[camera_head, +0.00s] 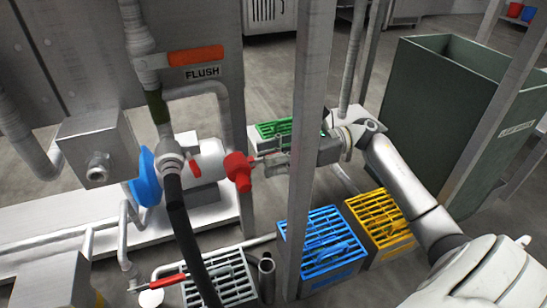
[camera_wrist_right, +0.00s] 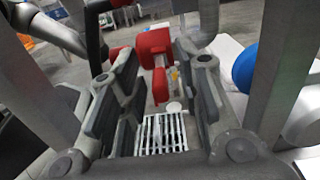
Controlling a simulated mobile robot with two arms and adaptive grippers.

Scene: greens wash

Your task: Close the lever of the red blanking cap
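The red blanking cap (camera_head: 238,172) sits at the end of a pipe fitting left of the upright post. My right gripper (camera_head: 264,164) comes in from the right, behind that post, with its fingertips close to the cap. In the right wrist view the gripper (camera_wrist_right: 158,60) is open, and the red cap (camera_wrist_right: 154,42) shows between and beyond the fingertips. A red lever-like piece (camera_wrist_right: 160,86) hangs below the cap there, between the fingers. I cannot tell whether a finger touches it. My left gripper is not in view.
The grey post (camera_head: 304,150) stands in front of my right gripper. A black hose (camera_head: 190,240) hangs left of the cap. Blue (camera_head: 322,268), yellow (camera_head: 404,238) and green (camera_head: 268,130) crates stand below and behind. A large dark green bin (camera_head: 425,110) is at right.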

